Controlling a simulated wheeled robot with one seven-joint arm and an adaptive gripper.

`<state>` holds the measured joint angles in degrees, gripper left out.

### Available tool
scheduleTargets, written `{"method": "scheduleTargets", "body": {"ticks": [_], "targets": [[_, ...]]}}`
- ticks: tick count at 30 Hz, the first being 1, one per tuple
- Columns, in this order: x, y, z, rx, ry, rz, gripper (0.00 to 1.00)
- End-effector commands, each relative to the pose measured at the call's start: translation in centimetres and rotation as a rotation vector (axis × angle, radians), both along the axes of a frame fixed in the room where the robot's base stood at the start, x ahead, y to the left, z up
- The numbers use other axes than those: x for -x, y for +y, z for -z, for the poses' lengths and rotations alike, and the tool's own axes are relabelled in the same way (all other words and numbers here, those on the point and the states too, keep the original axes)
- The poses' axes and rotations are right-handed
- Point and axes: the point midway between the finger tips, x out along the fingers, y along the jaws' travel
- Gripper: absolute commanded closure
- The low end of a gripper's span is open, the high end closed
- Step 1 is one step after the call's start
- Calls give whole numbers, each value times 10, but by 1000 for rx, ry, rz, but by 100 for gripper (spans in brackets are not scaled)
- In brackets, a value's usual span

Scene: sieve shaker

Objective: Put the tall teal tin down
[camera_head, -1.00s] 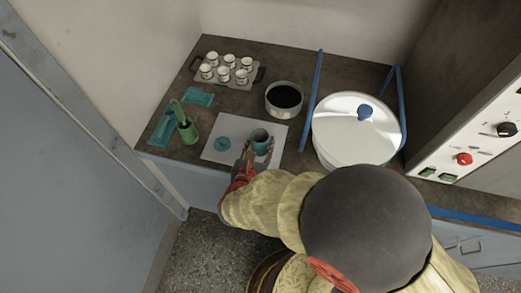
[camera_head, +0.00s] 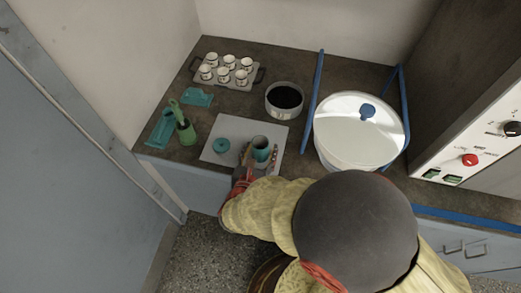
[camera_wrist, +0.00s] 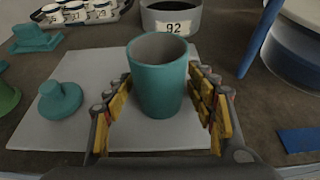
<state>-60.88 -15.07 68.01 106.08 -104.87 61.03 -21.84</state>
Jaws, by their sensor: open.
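The tall teal tin (camera_wrist: 158,85) stands upright and lidless on the pale grey mat (camera_wrist: 55,133) in the wrist view, its inside grey. In the head view the tin (camera_head: 261,148) is on the right part of the mat (camera_head: 222,160). My gripper (camera_wrist: 162,92) is open, with a yellow-padded finger on each side of the tin; a small gap seems to show beside it, though contact is hard to judge. In the head view my gripper (camera_head: 258,166) is at the tin's near side. A teal knobbed lid (camera_wrist: 60,99) lies on the mat, left of the tin.
A dark-filled pan (camera_head: 284,99) labelled 92 stands behind the mat. A tray of several small cups (camera_head: 228,72) is at the back left. A large lidded drum (camera_head: 360,135) between blue rails (camera_head: 312,100) stands right.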

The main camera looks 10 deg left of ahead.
Motion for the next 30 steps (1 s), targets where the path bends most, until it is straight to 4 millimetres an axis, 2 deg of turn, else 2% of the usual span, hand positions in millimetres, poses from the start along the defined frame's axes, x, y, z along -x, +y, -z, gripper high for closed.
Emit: {"method": "scheduleTargets", "body": {"ticks": [9,11,24,30], "targets": [[0,0,-5,0,0,0,44],[5,2,-6,0,0,-3,44],[73,8,-35,1,0,-6,44],[97,9,-44,1,-1,-4,44]]}}
